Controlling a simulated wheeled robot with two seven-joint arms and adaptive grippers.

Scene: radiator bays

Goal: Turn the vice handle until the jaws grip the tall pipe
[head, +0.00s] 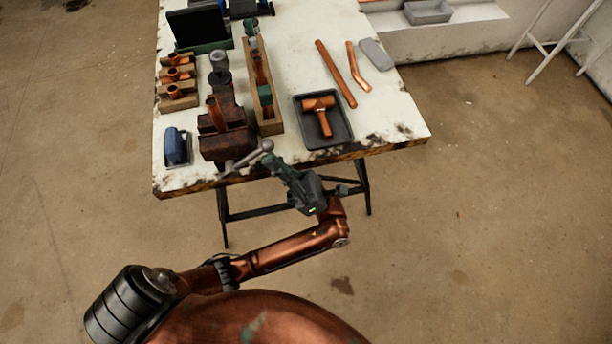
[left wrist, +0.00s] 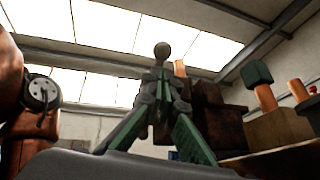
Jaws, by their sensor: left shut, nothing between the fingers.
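The rusty brown vice (head: 228,142) sits at the near edge of the white worktable. The tall copper pipe (head: 215,112) stands upright at its jaws; I cannot tell whether the jaws touch it. The vice handle (head: 248,157) is a grey bar slanting at the front of the vice, with a ball at its upper right end. My left gripper (head: 270,162) is shut and empty, its fingertips close to that ball. In the left wrist view the ball (left wrist: 162,50) shows just beyond the tips; contact is unclear. The pipe's top (left wrist: 180,68) shows behind. My right gripper is not in view.
A black tray (head: 344,132) with a copper tee piece lies right of the vice. A wooden rack (head: 269,127) stands close beside the vice. Loose copper pipes (head: 336,73) lie farther back. The floor in front is clear.

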